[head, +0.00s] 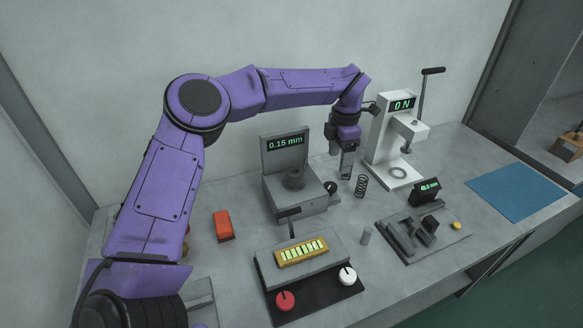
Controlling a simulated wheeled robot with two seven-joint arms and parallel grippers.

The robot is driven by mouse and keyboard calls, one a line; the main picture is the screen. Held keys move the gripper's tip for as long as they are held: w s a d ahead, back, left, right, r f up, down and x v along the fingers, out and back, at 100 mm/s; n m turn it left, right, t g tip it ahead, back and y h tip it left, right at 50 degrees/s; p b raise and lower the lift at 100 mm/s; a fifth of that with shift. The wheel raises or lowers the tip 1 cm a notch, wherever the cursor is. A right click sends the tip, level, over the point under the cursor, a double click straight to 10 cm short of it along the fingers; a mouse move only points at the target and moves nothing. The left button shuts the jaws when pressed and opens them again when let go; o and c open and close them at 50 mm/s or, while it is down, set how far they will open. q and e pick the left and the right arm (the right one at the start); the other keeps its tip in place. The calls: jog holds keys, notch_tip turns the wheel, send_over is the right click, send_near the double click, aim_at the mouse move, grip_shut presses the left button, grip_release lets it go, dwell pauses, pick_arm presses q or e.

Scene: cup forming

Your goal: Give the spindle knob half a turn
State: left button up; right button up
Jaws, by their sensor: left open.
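The spindle knob looks to be the round black knob (330,188) on the right side of a grey gauge unit (290,205). That unit has an upright panel reading 0.15 mm and a dark round piece (295,179) on top. My left gripper (346,172) points down just right of and behind the knob, apart from it as far as I can tell. It is open and nothing shows between its fingers. My right gripper is out of view.
A coil spring (361,186) stands close to the left gripper. A white press (393,150) with a lever reads 0 N behind it. A fixture (422,232), a small grey cylinder (366,235), a control box (310,272), an orange block (223,225) and a blue mat (515,191) are around.

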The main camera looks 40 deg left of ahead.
aim_at(332, 185)
pick_arm(q)
jog(key=f, duration=0.3)
jog(key=f+p, duration=0.1)
jog(key=f, duration=0.2)
jog(key=a+f, duration=0.1)
jog(key=f, duration=0.2)
jog(key=shift+s+f, duration=0.25)
jog(key=shift+d+f, duration=0.1)
jog(key=shift+f, duration=0.4)
jog(key=c, duration=1.1)
